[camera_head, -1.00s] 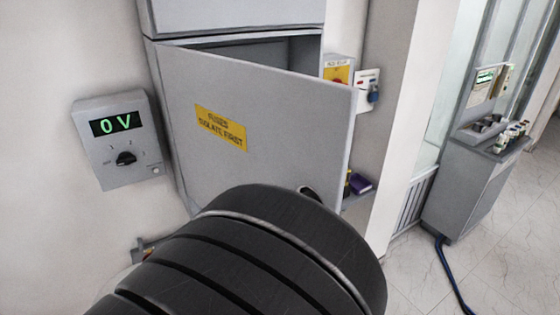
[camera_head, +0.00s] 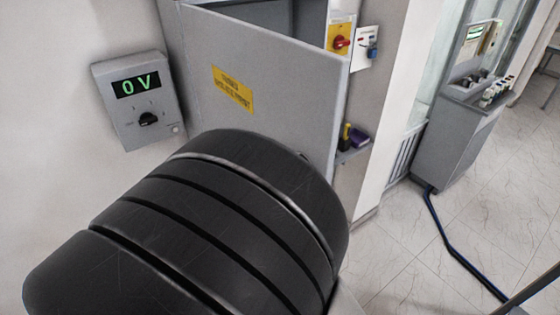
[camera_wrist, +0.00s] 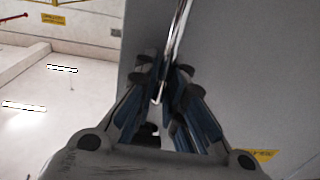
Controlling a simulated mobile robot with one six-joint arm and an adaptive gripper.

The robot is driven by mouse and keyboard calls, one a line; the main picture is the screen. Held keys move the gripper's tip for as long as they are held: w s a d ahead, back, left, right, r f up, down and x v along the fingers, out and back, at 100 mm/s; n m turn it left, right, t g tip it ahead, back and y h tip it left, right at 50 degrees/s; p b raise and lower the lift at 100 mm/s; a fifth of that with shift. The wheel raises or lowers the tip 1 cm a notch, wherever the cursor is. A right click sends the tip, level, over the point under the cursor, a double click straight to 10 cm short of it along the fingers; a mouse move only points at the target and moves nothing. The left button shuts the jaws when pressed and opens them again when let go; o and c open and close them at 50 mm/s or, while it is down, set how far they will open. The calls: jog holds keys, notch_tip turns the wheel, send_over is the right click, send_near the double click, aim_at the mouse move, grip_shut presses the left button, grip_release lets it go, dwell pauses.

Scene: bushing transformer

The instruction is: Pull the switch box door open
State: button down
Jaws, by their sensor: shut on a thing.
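The grey switch box door (camera_head: 290,105) stands partly open, with its left side against the box and its free edge swung out toward me. A yellow label (camera_head: 232,91) is on its face. In the wrist view, the door (camera_wrist: 255,75) fills the right side. My gripper (camera_wrist: 160,97) is shut on a shiny metal door handle (camera_wrist: 180,30), which runs up from between the fingers. In the head view, my dark arm covers the lower door and hides the gripper and the handle.
A grey meter box (camera_head: 142,101) reading 0 V is on the wall at left. A yellow panel with a red switch (camera_head: 341,42) and a small shelf (camera_head: 352,151) are right of the door. A grey cabinet (camera_head: 455,140) and blue cable (camera_head: 445,236) stand further right on open floor.

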jog(key=c, duration=1.7)
grip_release()
jog(key=shift+a, duration=0.15)
jog(key=shift+r, duration=0.1)
